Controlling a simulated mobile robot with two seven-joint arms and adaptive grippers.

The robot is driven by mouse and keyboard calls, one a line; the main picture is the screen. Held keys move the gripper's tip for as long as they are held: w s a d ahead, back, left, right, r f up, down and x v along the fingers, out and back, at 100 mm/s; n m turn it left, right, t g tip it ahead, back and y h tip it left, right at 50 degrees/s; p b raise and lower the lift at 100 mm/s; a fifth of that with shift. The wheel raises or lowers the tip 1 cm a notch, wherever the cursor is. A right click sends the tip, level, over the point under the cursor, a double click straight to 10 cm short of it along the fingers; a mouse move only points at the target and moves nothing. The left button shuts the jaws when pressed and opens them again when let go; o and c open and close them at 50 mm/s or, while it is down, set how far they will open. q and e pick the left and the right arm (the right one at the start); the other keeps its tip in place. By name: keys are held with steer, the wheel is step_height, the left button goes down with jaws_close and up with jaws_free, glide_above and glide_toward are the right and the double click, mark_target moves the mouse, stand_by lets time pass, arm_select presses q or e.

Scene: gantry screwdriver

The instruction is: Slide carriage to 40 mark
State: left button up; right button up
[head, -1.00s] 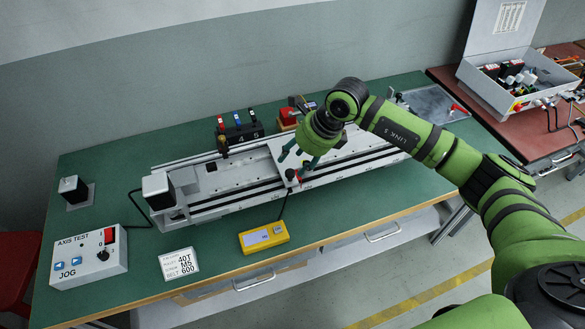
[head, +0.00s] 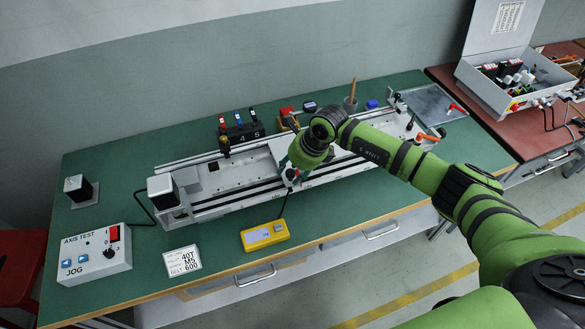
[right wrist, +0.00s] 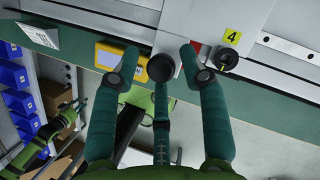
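The pale carriage (head: 279,147) sits near the middle of the long grey rail unit (head: 228,204). My right gripper (head: 290,172) is over the carriage's front edge, partly hiding it. In the right wrist view my right gripper (right wrist: 160,58) has its fingers spread, with a round black knob-like part (right wrist: 160,68) between them and gaps on both sides. Contact with it cannot be told. A black knob (right wrist: 228,59) and a yellow label "4" (right wrist: 232,37) are just right of the fingers. The scale marks are too small to read. My left gripper is not in view.
A yellow device (head: 265,235) lies in front of the rail, with a cable running up toward the carriage. A jog box (head: 95,255) and a white card (head: 181,262) are at front left. A block with several coloured tools (head: 240,134) stands behind the rail.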

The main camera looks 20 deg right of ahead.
jaws_close()
steer(key=a+b, duration=0.4)
steer(key=a, duration=0.9)
steer(key=shift+s+a+r, duration=0.2)
steer(key=shift+a, duration=0.2)
steer(key=shift+o, duration=2.4)
jaws_free()
steer(key=shift+f, duration=0.1)
steer(key=shift+d, duration=0.1)
